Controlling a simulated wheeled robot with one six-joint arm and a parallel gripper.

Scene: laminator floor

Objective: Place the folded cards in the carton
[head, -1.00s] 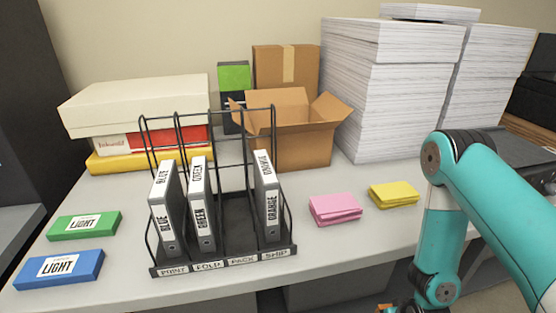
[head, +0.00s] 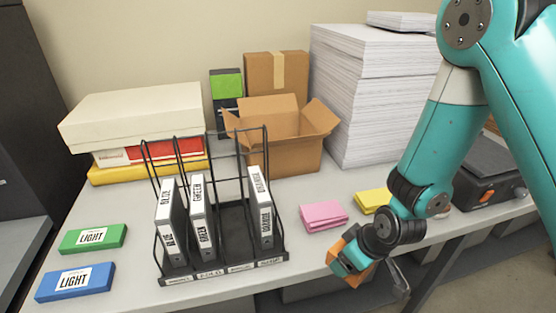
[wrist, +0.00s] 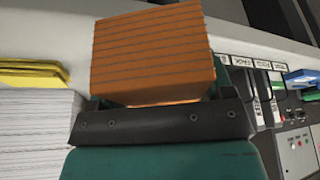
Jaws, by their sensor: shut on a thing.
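My gripper (head: 352,262) is shut on an orange block with parallel dark lines (wrist: 150,50), just off the table's front edge. Whether this block is a stack of folded cards, I cannot tell. Folded pink cards (head: 324,216) lie on the table near the front edge, left of my gripper. Folded yellow cards (head: 371,201) lie right of them, partly hidden by my arm; a yellow stack also shows at the left of the wrist view (wrist: 32,74). The open carton (head: 285,158) stands behind the pink cards with its flaps spread. Its inside bottom is hidden.
A wire rack (head: 222,275) with labelled binders stands left of the pink cards. Tall paper stacks (head: 365,95) rise right of the carton. Green (head: 93,239) and blue (head: 75,282) boxes lie at the left. Table between rack and pink cards is clear.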

